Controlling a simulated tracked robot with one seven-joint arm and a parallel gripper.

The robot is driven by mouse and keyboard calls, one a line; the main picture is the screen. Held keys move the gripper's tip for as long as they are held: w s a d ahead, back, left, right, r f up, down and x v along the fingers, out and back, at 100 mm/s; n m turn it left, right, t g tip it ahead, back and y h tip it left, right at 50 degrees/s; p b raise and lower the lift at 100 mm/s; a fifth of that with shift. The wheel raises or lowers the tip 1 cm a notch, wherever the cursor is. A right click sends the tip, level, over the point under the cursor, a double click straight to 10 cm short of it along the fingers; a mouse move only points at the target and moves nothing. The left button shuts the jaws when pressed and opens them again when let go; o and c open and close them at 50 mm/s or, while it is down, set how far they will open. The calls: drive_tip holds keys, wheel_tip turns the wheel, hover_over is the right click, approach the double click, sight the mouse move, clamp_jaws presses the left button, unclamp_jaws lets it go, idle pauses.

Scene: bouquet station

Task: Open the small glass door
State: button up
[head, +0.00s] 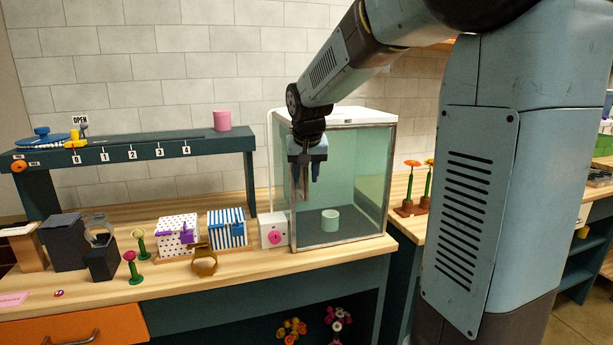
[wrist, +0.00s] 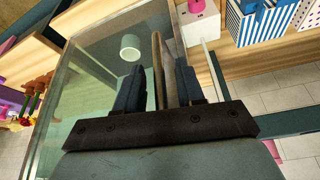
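The glass cabinet (head: 345,178) with a white top stands on the wooden counter, and its clear front glass sits in a metal frame. I cannot tell whether its door stands ajar. My gripper (head: 305,180) points down at the cabinet's front left, with its fingers apart. In the wrist view my gripper (wrist: 160,88) has brownish upright bars (wrist: 158,62) between its fingers, probably the door's handle or frame edge. Contact with them is not clear. A pale green cup (head: 331,220) stands inside the cabinet; it also shows in the wrist view (wrist: 130,47).
A white box with a pink knob (head: 274,236) adjoins the cabinet's left side. A striped box (head: 227,229), a dotted box (head: 178,235) and a brass ring-like object (head: 204,262) stand farther left. A dark numbered shelf (head: 130,152) runs behind them. Flowers (head: 411,188) stand right of the cabinet.

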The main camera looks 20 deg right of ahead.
drive_tip(key=shift+w+f, duration=0.15)
drive_tip(key=shift+f, duration=0.2)
clamp_jaws()
idle(0.4)
drive_tip(key=shift+d, duration=0.15)
drive_tip(key=shift+a, duration=0.2)
